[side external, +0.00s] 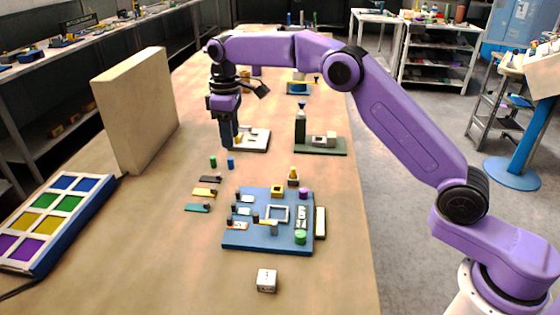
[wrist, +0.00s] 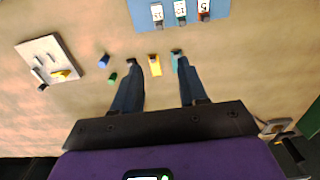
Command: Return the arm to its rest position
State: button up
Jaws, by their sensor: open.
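My gripper (side external: 229,142) hangs fingers-down from the purple arm, above the table beside the white plate in the side external view. In the wrist view my gripper (wrist: 158,68) has its two dark fingers apart, with nothing held between them. A yellow die (side external: 204,192) lies on the table between a dark die (side external: 210,179) and a teal die (side external: 197,208). The yellow die (wrist: 154,65) shows between the fingers in the wrist view, below them on the table; the teal die (wrist: 175,58) is partly hidden by the right finger.
A blue board (side external: 235,242) carries several dies and small parts. A white plate (side external: 258,145), a green-based press (side external: 318,148), and green (side external: 213,162) and blue (side external: 231,163) cylinders stand near. A tall tan panel (side external: 138,110) and a colour tray (side external: 45,220) are left. The front table is mostly clear.

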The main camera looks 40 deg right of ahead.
jog(key=s+r+n, duration=0.1)
jog(key=s+r, duration=0.1)
jog(key=s, duration=0.9)
jog(key=s+r+n, duration=0.1)
jog(key=s+r, duration=0.1)
jog(key=s, duration=0.8)
jog(key=s+d+f, duration=0.2)
jog(key=s+d, duration=0.2)
jog(key=s, duration=0.4)
jog(key=s+d+f+n, duration=0.1)
jog(key=s+d+f, duration=0.1)
jog(key=s+d, duration=0.3)
jog(key=s+d+f, duration=0.2)
jog(key=s+d, duration=0.2)
jog(key=s, duration=0.6)
jog(key=shift+s+d+n, duration=0.2)
jog(key=shift+s+n, duration=0.1)
jog(key=shift+s, duration=0.1)
jog(key=shift+r, duration=0.1)
